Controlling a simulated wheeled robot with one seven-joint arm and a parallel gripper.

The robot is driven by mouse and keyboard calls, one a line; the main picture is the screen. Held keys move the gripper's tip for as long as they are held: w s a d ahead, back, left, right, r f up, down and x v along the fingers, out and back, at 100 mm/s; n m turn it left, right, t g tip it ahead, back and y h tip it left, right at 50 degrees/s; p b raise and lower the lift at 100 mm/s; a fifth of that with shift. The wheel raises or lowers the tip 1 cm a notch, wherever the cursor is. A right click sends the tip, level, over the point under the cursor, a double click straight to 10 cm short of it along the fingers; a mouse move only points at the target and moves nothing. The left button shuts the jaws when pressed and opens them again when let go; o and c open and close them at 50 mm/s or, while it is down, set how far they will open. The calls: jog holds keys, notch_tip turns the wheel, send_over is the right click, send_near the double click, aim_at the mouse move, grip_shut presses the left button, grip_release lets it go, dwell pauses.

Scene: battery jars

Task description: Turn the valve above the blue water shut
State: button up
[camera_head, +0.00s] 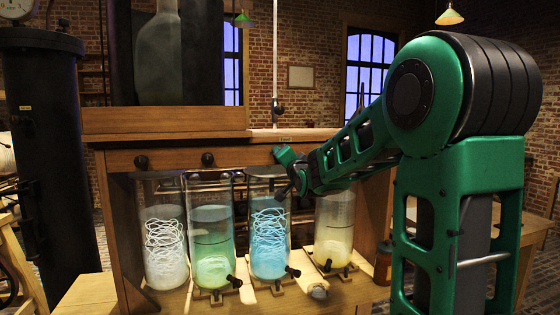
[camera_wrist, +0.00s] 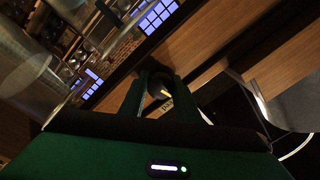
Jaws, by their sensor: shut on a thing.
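The jar of blue water (camera_head: 268,243) stands third from the left in the wooden rack, with white tangled strands in it. My gripper (camera_head: 284,156) is at the front board just above this jar. In the wrist view my gripper (camera_wrist: 160,82) has its two green fingers on either side of a dark round valve knob (camera_wrist: 157,90), shut on it. The knob's turned angle cannot be told. In the head view the gripper hides this valve. A pale label (camera_wrist: 167,106) shows by the knob.
Two other dark valve knobs (camera_head: 141,162) sit to the left on the board (camera_head: 175,159). A clear jar (camera_head: 165,240), a green jar (camera_head: 212,245) and a yellowish jar (camera_head: 334,228) flank the blue one. Small taps (camera_head: 293,271) stick out at the jar bases.

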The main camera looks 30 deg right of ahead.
jog(key=shift+a+f+m, duration=0.1)
jog(key=shift+f+m, duration=0.05)
jog(key=shift+m, duration=1.15)
jog(key=o, duration=1)
